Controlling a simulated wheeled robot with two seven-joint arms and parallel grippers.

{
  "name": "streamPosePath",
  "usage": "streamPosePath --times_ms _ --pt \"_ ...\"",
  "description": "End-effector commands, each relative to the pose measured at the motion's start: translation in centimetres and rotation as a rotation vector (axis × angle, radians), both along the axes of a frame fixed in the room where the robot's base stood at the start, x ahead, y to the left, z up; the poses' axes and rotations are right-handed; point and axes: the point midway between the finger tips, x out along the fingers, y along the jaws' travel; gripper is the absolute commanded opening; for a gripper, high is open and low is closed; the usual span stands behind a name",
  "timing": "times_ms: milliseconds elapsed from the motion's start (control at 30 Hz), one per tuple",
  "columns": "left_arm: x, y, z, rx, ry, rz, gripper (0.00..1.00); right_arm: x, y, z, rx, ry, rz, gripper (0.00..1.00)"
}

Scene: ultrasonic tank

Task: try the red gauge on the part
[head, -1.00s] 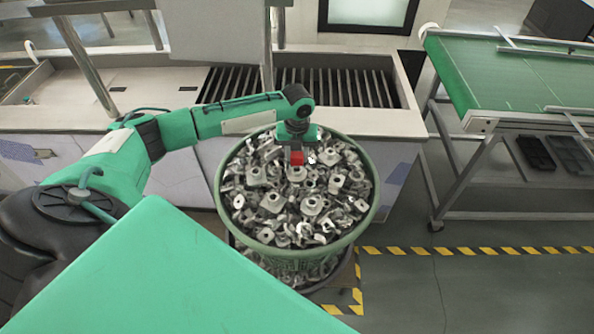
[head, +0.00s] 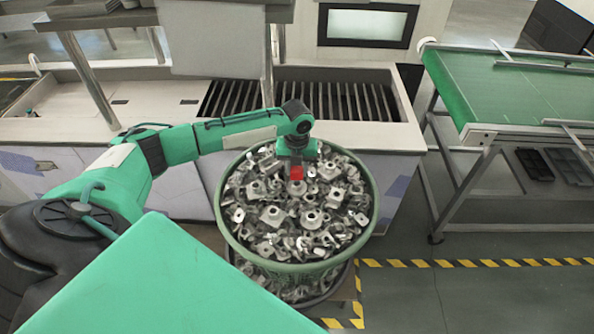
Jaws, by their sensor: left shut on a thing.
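The red gauge (head: 296,173) is a small red block at the tip of my left gripper (head: 296,164), which is shut on it. The gripper points down over the far half of a round green basket (head: 228,228) full of grey metal parts (head: 272,215). The red gauge is just above or at a part (head: 297,187) near the top of the heap. I cannot tell if they touch. My right gripper is not in view.
Behind the basket is a counter (head: 375,137) with a slatted basin (head: 340,100). A green conveyor (head: 500,85) stands at the right, with black trays (head: 535,164) beneath. Yellow-black tape (head: 470,263) marks the floor, which is clear at the lower right.

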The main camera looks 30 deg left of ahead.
Motion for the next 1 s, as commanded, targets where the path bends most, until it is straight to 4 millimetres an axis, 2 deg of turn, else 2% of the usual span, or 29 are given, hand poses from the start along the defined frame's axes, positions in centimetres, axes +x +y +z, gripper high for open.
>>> streamPosePath --times_ms 167,1000 --pt "0.02 -0.05 -0.89 -0.001 -0.001 -0.001 0.11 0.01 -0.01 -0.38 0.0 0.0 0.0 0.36" --pt "-0.05 -0.05 -0.87 -0.001 -0.001 -0.001 0.11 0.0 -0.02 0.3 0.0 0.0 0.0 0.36"
